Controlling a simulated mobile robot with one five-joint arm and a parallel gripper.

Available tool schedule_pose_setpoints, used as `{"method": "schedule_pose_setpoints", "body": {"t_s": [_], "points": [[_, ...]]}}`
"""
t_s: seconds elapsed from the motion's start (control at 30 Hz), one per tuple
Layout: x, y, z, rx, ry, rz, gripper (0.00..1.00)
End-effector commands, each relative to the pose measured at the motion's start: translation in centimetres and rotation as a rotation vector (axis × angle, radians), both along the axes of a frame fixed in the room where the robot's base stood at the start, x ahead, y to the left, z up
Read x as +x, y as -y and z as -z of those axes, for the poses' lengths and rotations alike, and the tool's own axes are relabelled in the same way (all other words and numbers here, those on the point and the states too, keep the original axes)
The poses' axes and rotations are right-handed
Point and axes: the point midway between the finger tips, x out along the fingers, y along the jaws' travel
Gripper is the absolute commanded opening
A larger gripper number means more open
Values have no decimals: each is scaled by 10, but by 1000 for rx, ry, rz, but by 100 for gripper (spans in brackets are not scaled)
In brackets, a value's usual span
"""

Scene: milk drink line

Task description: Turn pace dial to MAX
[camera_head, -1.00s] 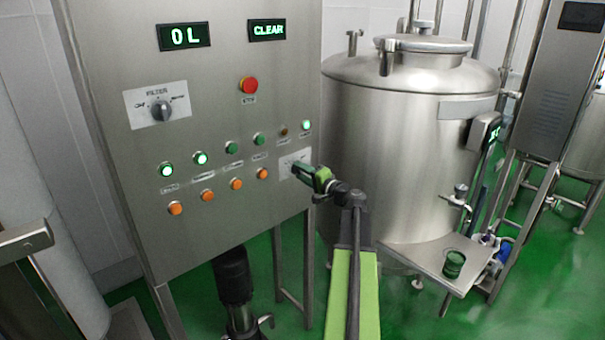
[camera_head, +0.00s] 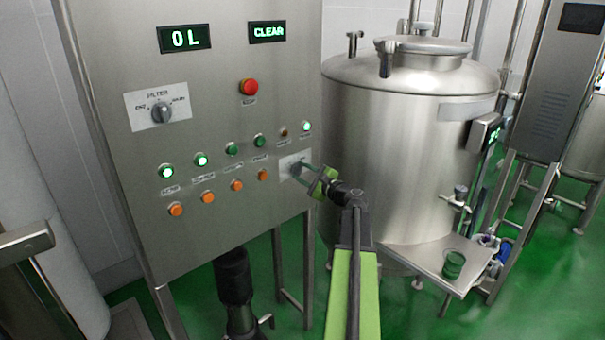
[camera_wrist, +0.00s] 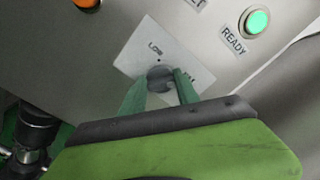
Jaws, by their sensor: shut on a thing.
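The knob's pointer is not clear to see. In the head view my gripper (camera_head: 301,171) reaches the plate (camera_head: 287,161) at the panel's lower right, with the knob mostly hidden.
A lit green READY button (camera_wrist: 257,21) sits right of the dial plate. An orange button (camera_head: 263,175) is just left of it. The filter dial (camera_head: 161,111), a red stop button (camera_head: 249,86) and displays are higher up. A steel tank (camera_head: 405,150) stands right of the panel.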

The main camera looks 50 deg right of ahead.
Motion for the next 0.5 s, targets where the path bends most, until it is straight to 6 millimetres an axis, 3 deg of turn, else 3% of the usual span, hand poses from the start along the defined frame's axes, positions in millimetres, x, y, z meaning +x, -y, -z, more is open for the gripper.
{"method": "schedule_pose_setpoints", "body": {"t_s": [0.5], "points": [[-1, 0, 0, 145, 9, -1, 0]]}}
